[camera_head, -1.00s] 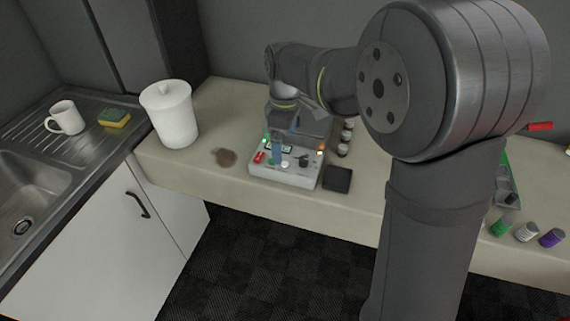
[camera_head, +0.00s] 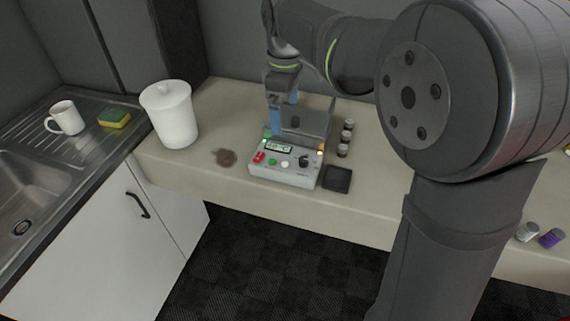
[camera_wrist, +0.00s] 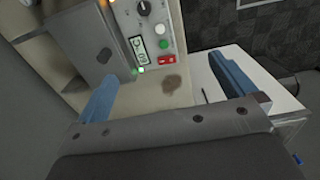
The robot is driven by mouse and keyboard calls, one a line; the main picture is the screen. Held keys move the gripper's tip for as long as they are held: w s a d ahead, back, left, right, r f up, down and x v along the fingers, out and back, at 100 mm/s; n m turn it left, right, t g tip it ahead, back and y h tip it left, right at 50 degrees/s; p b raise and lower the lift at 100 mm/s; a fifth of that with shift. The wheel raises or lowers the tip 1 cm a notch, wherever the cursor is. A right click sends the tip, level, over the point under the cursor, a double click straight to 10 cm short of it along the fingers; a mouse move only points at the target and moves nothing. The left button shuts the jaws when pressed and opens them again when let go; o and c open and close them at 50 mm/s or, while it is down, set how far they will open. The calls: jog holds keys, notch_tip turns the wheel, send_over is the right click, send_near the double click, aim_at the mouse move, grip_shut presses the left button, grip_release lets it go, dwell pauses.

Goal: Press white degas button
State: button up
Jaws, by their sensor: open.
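The white degas button (camera_head: 285,164) is a small round button on the front panel of the grey-white device (camera_head: 265,178), between a green button (camera_head: 272,161) and a black knob (camera_head: 304,161). It also shows in the wrist view (camera_wrist: 159,29), near the top. A red rocker switch (camera_wrist: 167,59) and a lit display (camera_wrist: 138,48) are beside these controls. My gripper (camera_head: 282,115) is above and behind the panel, apart from the button. In the wrist view its blue fingers are wide apart with nothing between them (camera_wrist: 162,68).
A grey upright housing (camera_head: 312,122) stands at the device's back. Small jars (camera_head: 345,140) and a black square pad (camera_head: 338,179) are to its right. A brown stain (camera_head: 226,157) and a white lidded canister (camera_head: 171,115) are to the left. The counter between is clear.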

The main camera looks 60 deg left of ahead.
jog(key=shift+r, duration=0.4)
grip_shut()
dwell(1.5)
